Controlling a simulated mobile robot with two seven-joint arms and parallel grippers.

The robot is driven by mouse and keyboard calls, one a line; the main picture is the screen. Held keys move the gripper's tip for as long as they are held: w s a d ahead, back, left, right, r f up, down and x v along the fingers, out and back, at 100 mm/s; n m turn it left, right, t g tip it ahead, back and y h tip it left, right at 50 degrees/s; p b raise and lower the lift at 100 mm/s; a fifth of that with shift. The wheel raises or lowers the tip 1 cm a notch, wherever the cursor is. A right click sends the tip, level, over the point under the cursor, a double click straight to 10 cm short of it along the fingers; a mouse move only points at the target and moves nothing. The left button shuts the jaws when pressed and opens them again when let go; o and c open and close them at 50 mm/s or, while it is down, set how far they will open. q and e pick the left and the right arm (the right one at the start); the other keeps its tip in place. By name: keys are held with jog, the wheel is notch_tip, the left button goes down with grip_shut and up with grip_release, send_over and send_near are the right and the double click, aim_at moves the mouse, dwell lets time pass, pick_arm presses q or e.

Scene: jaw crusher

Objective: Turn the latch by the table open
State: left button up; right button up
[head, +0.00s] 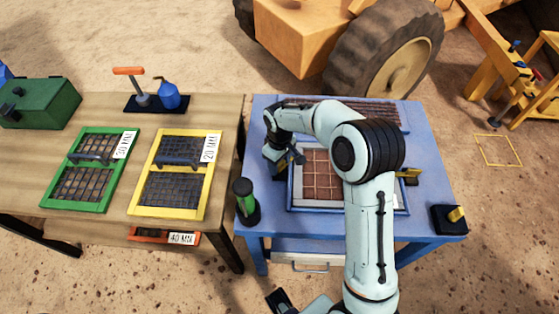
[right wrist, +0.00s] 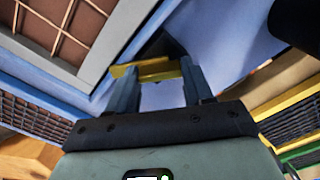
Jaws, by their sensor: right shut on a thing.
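My right gripper (head: 294,160) is at the left edge of the framed screen (head: 295,190) on the blue table (head: 415,130). In the right wrist view the gripper (right wrist: 152,78) has its two fingers on either side of a yellow latch handle (right wrist: 148,70) and is shut on it. The handle lies crosswise between the fingers, beside the screen's frame. In the head view my gripper hides this latch. A second yellow latch (head: 410,173) sits at the screen's right edge.
A green-and-black canister (head: 245,200) stands near the blue table's left edge. A black block with a yellow handle (head: 455,214) sits at its front right corner. Green-framed (head: 92,170) and yellow-framed (head: 176,175) screens lie on the wooden table. My arm covers part of the blue table.

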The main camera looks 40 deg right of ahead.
aim_at(280, 164)
jog(key=n, duration=0.4)
jog(key=shift+p, duration=0.4)
pick_arm(q)
jog(key=shift+w+r+p, duration=0.3)
jog(key=shift+w+r, duration=0.05)
jog(key=shift+r, duration=0.5)
pick_arm(e)
jog(key=shift+n, duration=1.6)
jog(key=o, duration=1)
jog(key=shift+o, duration=0.2)
pick_arm(q)
jog(key=shift+w+r+p, duration=0.3)
jog(key=shift+r+p, duration=0.35)
jog(key=shift+r, duration=0.05)
pick_arm(e)
notch_tip(280, 164, up, 13)
jog(key=shift+r, duration=0.2)
